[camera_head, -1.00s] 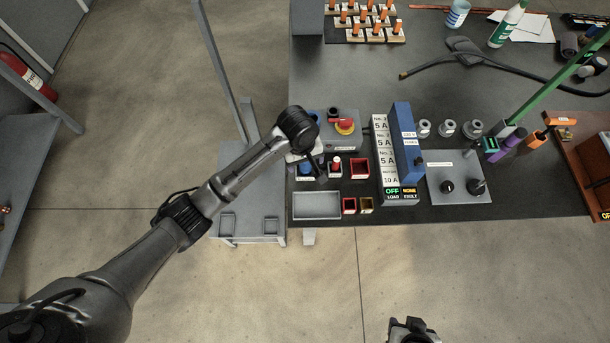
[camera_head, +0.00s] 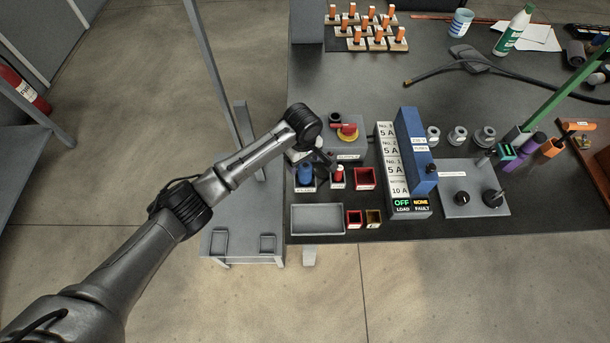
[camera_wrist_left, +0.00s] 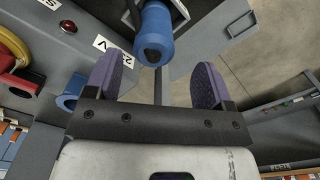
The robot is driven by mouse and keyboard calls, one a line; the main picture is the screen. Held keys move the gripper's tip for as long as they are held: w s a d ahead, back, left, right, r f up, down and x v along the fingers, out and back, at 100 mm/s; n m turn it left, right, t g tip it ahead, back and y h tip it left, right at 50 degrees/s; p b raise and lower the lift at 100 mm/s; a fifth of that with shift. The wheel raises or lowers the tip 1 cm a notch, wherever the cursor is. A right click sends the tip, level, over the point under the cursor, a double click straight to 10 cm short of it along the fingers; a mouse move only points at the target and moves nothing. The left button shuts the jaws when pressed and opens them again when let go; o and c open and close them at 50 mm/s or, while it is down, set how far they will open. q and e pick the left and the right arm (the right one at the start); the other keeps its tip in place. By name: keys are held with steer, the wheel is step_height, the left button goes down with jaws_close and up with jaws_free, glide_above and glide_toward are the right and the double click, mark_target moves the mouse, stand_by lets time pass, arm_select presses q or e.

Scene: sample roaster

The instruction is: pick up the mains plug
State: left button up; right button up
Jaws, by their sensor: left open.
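The blue mains plug (camera_head: 305,173) stands on a small labelled holder on the bench, left of a red-topped piece. In the left wrist view the blue plug (camera_wrist_left: 155,35) lies ahead of the fingertips, roughly centred between them. My left gripper (camera_head: 316,160) hangs just over the plug's far right side in the head view, partly hidden by its own wrist. In the wrist view the left gripper (camera_wrist_left: 159,66) is open and empty, its two purple pads wide apart. My right gripper is out of view.
A grey box with a red and yellow emergency button (camera_head: 348,131) stands just behind. A red bin (camera_head: 365,179) and an empty grey tray (camera_head: 318,219) are near. The blue-topped breaker unit (camera_head: 414,150) stands to the right. A blue socket (camera_wrist_left: 70,92) shows in the wrist view.

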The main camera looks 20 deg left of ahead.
mark_target(305, 165)
arm_select(q)
steer(key=shift+w+d+f+b, duration=0.15)
steer(key=shift+f+b, duration=0.6)
steer(key=shift+f, duration=0.8)
steer(key=shift+w+f+b, duration=0.1)
steer(key=shift+f+b, duration=0.65)
steer(key=shift+f, duration=0.75)
steer(key=shift+r, duration=0.1)
steer(key=c, duration=1.1)
